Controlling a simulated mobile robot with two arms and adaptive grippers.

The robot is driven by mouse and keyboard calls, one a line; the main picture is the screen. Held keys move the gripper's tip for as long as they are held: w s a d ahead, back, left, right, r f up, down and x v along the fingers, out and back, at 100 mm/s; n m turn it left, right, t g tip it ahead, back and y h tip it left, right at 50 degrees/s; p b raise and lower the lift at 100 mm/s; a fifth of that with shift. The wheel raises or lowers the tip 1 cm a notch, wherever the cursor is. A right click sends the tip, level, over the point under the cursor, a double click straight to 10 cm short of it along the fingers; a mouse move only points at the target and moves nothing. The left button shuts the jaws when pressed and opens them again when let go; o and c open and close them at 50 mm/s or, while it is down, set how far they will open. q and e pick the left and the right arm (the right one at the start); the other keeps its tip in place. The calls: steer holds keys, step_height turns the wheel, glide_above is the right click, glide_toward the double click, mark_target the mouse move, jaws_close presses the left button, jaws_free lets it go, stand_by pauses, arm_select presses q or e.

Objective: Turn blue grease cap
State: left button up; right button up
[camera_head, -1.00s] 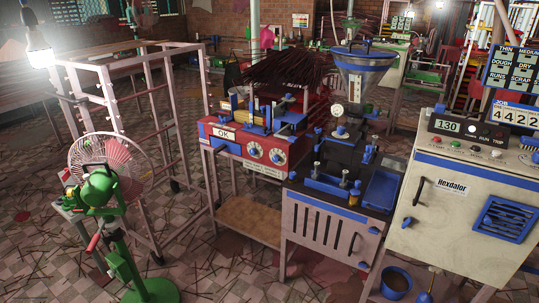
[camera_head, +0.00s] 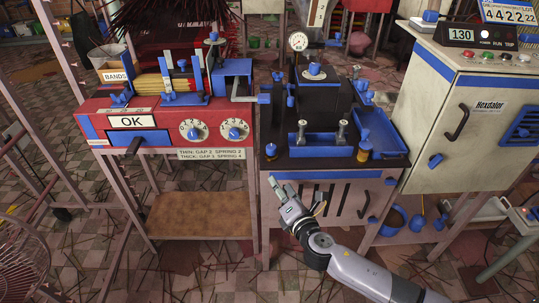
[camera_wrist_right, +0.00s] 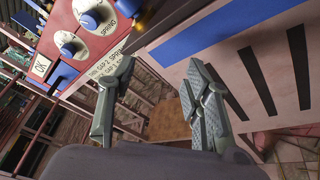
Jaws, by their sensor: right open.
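A black extruder (camera_head: 315,105) with blue parts stands on a pale cabinet (camera_head: 330,190). Small blue caps show on it: a round one (camera_head: 314,69) on top of the block, one on a brass-coloured fitting (camera_head: 270,150) at the front left corner, and one on a similar fitting (camera_head: 364,149) at the front right. I cannot tell which is the grease cap. My right gripper (camera_head: 277,187) is open and empty in front of the cabinet's upper left, below the front left cap. In the right wrist view its fingers (camera_wrist_right: 157,105) are apart, with nothing between them. My left gripper is out of view.
A red machine (camera_head: 165,122) with two dials and an OK panel stands at the left. A blue tray (camera_head: 383,137) is on the extruder's right side. A cream Hexdalor cabinet (camera_head: 470,105) stands at the right. Tiled floor with scattered sticks lies in front.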

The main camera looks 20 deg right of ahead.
steer(key=a+r+n+t+y, duration=0.1)
steer(key=a+r+n+y, duration=0.25)
steer(key=r+n, duration=0.4)
steer(key=a+r+n+y, duration=0.3)
steer(key=r+n+y, duration=0.2)
steer(key=n, duration=0.5)
steer(key=n+g+h+b, duration=0.25)
steer(key=n+g, duration=0.35)
steer(key=n, duration=2.9)
glide_toward(273, 147)
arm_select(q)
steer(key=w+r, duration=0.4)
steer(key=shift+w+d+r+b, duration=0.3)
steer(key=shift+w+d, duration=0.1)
arm_select(e)
steer(key=shift+m, duration=0.25)
steer(key=x, duration=1)
steer(key=shift+w+a+f, duration=0.1)
steer(key=shift+w+a, duration=0.05)
steer(key=shift+w, duration=0.05)
steer(key=shift+c, duration=0.4)
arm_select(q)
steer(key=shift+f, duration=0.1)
arm_select(e)
jaws_close()
